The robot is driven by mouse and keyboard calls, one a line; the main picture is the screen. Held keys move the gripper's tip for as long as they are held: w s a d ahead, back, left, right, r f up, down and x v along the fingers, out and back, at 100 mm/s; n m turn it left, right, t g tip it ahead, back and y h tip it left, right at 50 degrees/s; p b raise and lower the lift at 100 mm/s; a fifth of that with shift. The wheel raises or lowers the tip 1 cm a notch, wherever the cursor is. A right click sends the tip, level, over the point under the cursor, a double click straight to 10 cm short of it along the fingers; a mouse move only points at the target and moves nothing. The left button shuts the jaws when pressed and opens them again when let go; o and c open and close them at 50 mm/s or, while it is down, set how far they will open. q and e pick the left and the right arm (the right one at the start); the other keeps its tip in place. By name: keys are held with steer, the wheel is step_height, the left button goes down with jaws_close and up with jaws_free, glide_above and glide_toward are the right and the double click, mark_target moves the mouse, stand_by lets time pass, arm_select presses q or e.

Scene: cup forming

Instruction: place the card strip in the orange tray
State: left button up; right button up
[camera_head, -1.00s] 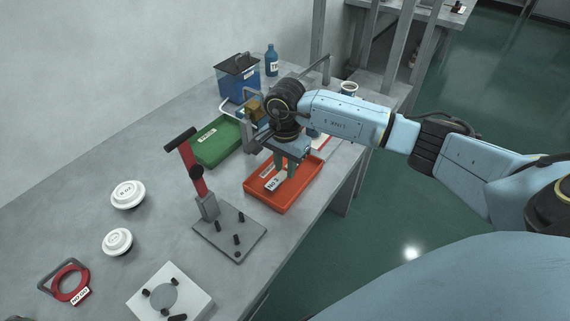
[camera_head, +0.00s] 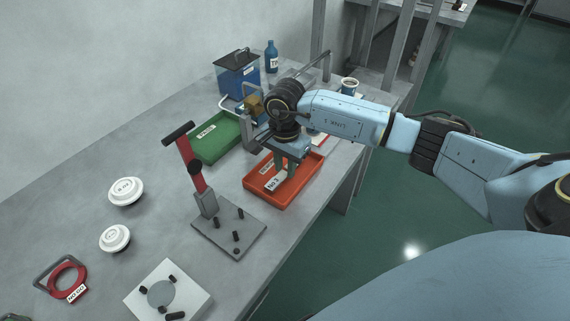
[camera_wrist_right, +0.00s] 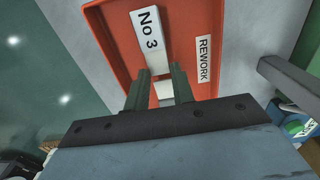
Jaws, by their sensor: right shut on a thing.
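The orange tray (camera_head: 309,183) lies on the bench near its right edge. It also fills the right wrist view (camera_wrist_right: 190,20), with a REWORK label inside. The white card strip marked "No 3" (camera_head: 273,183) is over the tray floor; in the right wrist view (camera_wrist_right: 149,37) it runs away from my fingers. My right gripper (camera_head: 287,168) points down into the tray. In the wrist view its green fingers (camera_wrist_right: 160,85) are shut on the strip. I cannot tell whether the strip touches the tray floor. My left gripper is not in view.
A green tray (camera_head: 217,148) is left of the orange one. A red-handled toggle clamp on a grey plate (camera_head: 228,238) stands in front. A blue container (camera_head: 238,80), a bottle (camera_head: 271,58) and a cup (camera_head: 349,87) are behind. White round parts (camera_head: 126,191) lie at left.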

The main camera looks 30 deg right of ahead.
steer(key=shift+f, duration=0.3)
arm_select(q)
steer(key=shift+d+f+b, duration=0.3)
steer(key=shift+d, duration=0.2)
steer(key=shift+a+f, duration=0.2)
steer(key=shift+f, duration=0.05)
arm_select(e)
steer(key=shift+f, duration=0.4)
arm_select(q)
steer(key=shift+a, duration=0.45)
arm_select(e)
steer(key=o, duration=0.7)
steer(key=shift+o, duration=1.4)
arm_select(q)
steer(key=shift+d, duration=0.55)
arm_select(e)
steer(key=shift+o, duration=0.7)
